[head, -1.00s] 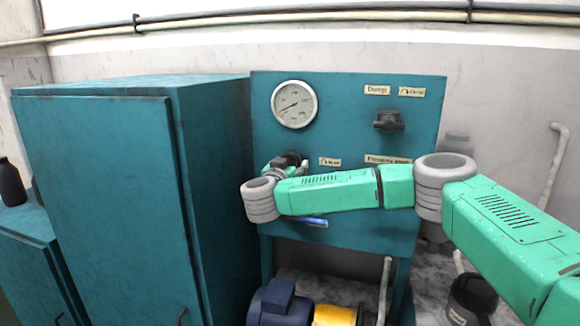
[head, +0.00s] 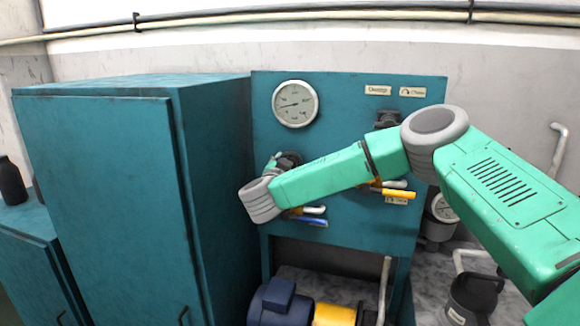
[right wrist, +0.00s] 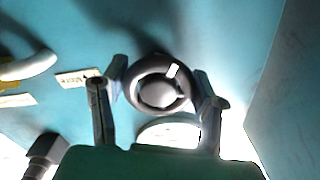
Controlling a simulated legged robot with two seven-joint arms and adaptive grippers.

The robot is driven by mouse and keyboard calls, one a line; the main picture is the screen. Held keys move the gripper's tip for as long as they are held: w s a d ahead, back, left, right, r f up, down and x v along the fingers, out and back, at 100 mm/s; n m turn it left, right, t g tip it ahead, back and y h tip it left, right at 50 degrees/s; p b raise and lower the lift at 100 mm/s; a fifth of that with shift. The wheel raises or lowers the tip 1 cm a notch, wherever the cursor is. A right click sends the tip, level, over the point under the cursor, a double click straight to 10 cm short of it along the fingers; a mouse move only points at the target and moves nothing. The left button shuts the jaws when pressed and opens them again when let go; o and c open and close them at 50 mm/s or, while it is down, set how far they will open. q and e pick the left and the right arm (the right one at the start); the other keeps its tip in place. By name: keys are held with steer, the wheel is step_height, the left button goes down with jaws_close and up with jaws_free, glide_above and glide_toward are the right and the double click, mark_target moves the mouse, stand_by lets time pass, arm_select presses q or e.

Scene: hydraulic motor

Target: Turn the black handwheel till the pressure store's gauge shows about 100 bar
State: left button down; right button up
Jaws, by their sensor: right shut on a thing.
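The black handwheel (head: 290,160) is on the teal panel (head: 345,100), partly hidden by my right arm. In the right wrist view the round handwheel (right wrist: 160,90) has a white mark at its upper right. My right gripper (right wrist: 163,89) is shut on its rim, one finger on each side. In the head view the right gripper (head: 274,167) is mostly hidden behind its wrist. A large round gauge (head: 295,104) sits at the panel's upper left, needle pointing left and slightly down. A smaller gauge (head: 444,207) shows at the right, too small to read. My left gripper is not in view.
A teal cabinet (head: 100,190) stands close on the left. A dark knob (head: 388,119) is partly behind my arm. Yellow-and-white handles (head: 398,193) and blue-and-white handles (head: 310,221) stick out below my forearm. A blue motor (head: 280,302) is underneath.

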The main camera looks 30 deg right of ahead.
steer(key=m+b, duration=0.1)
steer(key=m, duration=0.1)
steer(key=m+b, duration=0.1)
steer(key=b, duration=0.1)
steer(key=shift+a+f+m, duration=0.1)
steer(key=shift+f+m, duration=0.2)
steer(key=shift+m, duration=0.1)
steer(key=m+b, duration=0.2)
steer(key=shift+m+b, duration=0.3)
steer(key=m+b, duration=0.4)
steer(key=o, duration=0.9)
steer(key=shift+o, duration=1.4)
steer(key=shift+m, duration=0.3)
steer(key=shift+s+r, duration=0.1)
steer(key=shift+r, duration=0.15)
steer(key=shift+a, duration=0.1)
